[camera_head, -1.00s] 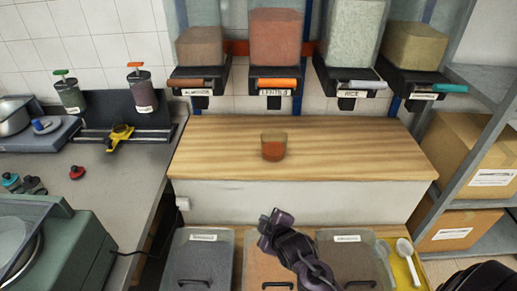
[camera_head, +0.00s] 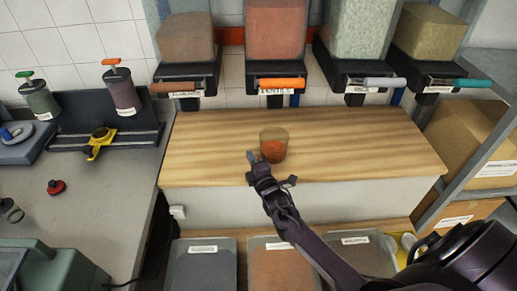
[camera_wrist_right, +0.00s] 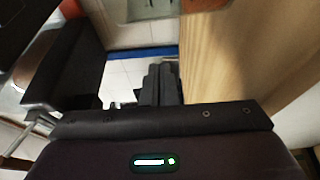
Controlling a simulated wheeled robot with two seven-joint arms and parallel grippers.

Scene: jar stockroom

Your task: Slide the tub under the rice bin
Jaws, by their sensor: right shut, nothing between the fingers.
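The tub (camera_head: 274,146), small and clear with orange-red contents, stands upright on the wooden counter (camera_head: 215,150), below the lentils bin (camera_head: 275,28). The rice bin (camera_head: 361,32), with pale grains and a grey handle, hangs to the right of the tub. My right gripper (camera_head: 252,159) is shut and empty at the counter's front edge, just left of and in front of the tub. I cannot tell whether it touches the tub. In the right wrist view my dark fingers (camera_wrist_right: 158,85) show beside wood, and the tub is not visible there.
Lidded containers (camera_head: 200,265) stand below the counter. Cardboard boxes (camera_head: 470,140) are on the right shelf. The counter right of the tub is clear.

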